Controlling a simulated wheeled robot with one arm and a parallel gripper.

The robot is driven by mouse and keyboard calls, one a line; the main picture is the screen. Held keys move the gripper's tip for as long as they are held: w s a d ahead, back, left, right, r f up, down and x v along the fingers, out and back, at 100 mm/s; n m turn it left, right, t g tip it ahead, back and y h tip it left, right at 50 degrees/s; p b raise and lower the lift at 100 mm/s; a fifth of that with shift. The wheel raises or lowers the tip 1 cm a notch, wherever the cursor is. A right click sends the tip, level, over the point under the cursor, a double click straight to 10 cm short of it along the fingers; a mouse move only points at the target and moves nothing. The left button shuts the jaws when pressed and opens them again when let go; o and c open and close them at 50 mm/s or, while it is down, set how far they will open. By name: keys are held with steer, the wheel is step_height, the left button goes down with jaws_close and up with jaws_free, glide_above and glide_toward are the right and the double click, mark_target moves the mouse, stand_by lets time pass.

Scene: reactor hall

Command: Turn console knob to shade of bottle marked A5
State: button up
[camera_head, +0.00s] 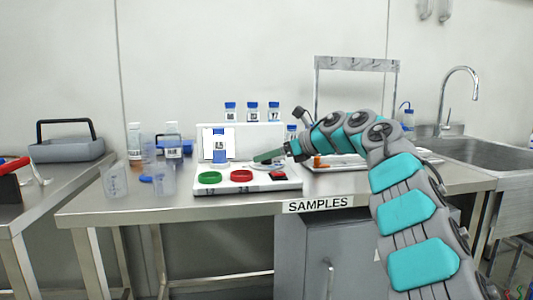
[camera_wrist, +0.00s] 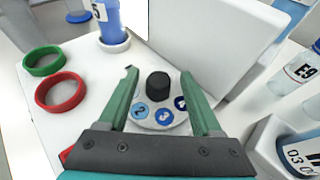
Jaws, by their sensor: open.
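In the wrist view a round black knob (camera_wrist: 157,84) stands on a pale dial (camera_wrist: 160,126) with blue discs numbered 2, 3 and 4. A blue bottle (camera_wrist: 112,30) stands in a white round holder; its cut-off label shows a 5. In the head view the bottle (camera_head: 219,153) stands on the white console (camera_head: 240,185), its label too small to read surely. My gripper (camera_wrist: 158,73) is open, with one green finger on each side of the knob; contact cannot be told. In the head view my gripper (camera_head: 268,156) hangs over the console's right part and hides the knob.
A green ring (camera_head: 210,177), a red ring (camera_head: 241,175) and a red button (camera_head: 278,174) line the console front. Blue-capped bottles (camera_head: 253,112) stand behind its panel. Clear beakers (camera_head: 115,180) stand left; a tray (camera_head: 335,165) and sink (camera_head: 480,150) lie right.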

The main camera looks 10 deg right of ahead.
steer(key=shift+w+a+f, duration=0.15)
steer(key=shift+w+a, duration=0.1)
steer(key=shift+a, duration=0.05)
jaws_close()
stand_by(0.4)
